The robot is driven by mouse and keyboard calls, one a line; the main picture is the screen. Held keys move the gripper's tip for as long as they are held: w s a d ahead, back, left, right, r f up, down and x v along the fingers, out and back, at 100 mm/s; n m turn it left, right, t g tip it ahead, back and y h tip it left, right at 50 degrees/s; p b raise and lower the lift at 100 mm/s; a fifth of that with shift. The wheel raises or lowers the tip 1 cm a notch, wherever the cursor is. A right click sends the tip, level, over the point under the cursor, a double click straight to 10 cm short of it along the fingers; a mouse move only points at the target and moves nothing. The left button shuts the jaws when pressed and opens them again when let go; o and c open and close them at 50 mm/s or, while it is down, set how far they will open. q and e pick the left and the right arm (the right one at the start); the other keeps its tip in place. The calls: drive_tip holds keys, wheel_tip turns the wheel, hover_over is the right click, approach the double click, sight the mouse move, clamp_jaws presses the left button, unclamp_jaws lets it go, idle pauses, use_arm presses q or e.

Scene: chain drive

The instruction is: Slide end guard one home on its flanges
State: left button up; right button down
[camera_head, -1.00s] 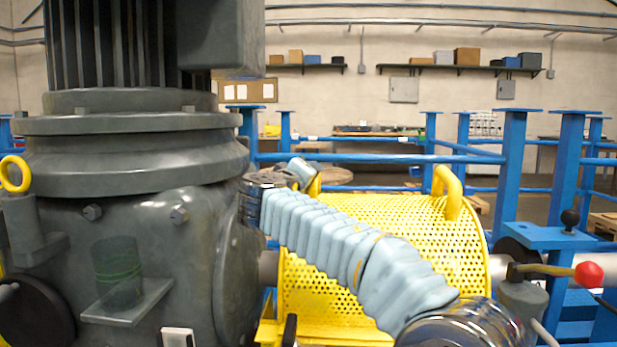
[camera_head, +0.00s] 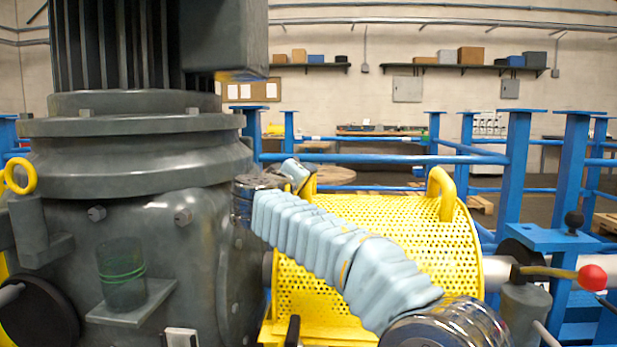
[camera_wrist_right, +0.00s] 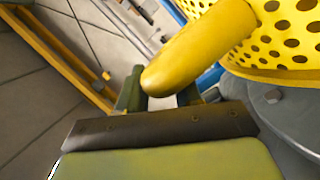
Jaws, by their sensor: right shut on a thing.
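The end guard (camera_head: 400,250) is a yellow perforated, curved cover with a handle at each end. It sits around the shaft line, right of the big grey gearbox (camera_head: 150,235). My right arm crosses in front of it in the head view. My right gripper (camera_head: 308,182) is at the guard's left handle (camera_head: 313,188), beside the gearbox. In the right wrist view the gripper (camera_wrist_right: 168,92) is shut on the yellow handle (camera_wrist_right: 205,45). The guard's right handle (camera_head: 440,195) is free. The flanges cannot be made out. My left gripper is out of view.
A lever with a red knob (camera_head: 592,278) stands right of the guard. Blue frame posts (camera_head: 515,175) and rails rise behind and to the right. A small shelf with a green-ringed glass cup (camera_head: 121,272) juts from the gearbox. Wall shelves are far back.

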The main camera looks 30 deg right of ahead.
drive_tip(key=shift+w+a+p, duration=0.3)
drive_tip(key=shift+w+a, duration=0.4)
drive_tip(key=shift+a, duration=0.3)
drive_tip(key=c, duration=0.7)
unclamp_jaws()
